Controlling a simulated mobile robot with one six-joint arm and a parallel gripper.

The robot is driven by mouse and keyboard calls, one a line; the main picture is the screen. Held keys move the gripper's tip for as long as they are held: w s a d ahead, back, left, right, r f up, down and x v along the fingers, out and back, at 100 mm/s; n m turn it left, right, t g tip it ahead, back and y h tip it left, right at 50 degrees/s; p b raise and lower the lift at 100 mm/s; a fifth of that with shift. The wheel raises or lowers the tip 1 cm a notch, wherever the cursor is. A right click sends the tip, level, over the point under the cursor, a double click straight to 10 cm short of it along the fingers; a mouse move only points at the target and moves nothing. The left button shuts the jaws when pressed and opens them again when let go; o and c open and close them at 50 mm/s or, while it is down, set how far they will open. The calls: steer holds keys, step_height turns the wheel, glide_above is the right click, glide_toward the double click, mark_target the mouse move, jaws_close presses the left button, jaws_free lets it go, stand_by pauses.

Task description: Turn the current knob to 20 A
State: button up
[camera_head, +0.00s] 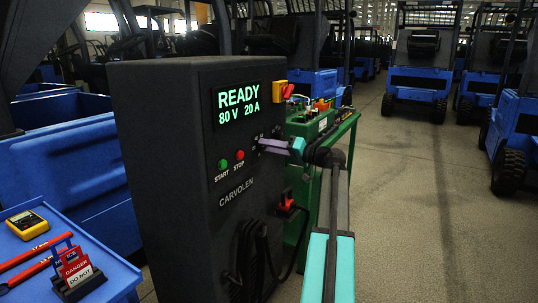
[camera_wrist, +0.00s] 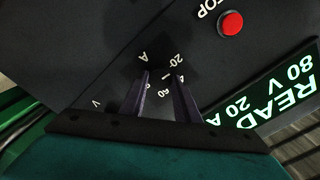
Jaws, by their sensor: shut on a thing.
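The dark charger cabinet (camera_head: 165,150) faces me. Its green display (camera_head: 238,104) reads READY, 80 V, 20 A. My gripper (camera_head: 262,144) reaches in from the right and is at the current knob on the cabinet's front, below the display. In the wrist view my gripper's two dark fingers (camera_wrist: 162,80) point at the panel, one on each side of the knob, and are shut on it. The knob itself is dark and mostly hidden by the fingers. Around it, the white marks 20 (camera_wrist: 175,60), A (camera_wrist: 143,57) and 60 (camera_wrist: 165,91) show.
A green start button (camera_head: 221,164) and red stop button (camera_head: 239,155) sit left of the knob. A red-and-yellow switch (camera_head: 283,91) is at the cabinet's upper right edge. Black cables (camera_head: 250,250) hang below. A blue cart (camera_head: 110,283) with a meter and signs stands left. Floor is open right.

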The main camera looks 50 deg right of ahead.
steer(key=shift+f+n+b, duration=0.1)
steer(key=shift+n+b, duration=0.3)
steer(key=shift+n, duration=0.1)
steer(key=o, duration=1)
steer(key=shift+o, duration=0.2)
steer(key=p+v, duration=0.1)
steer(key=v, duration=1.3)
steer(key=shift+p, duration=0.35)
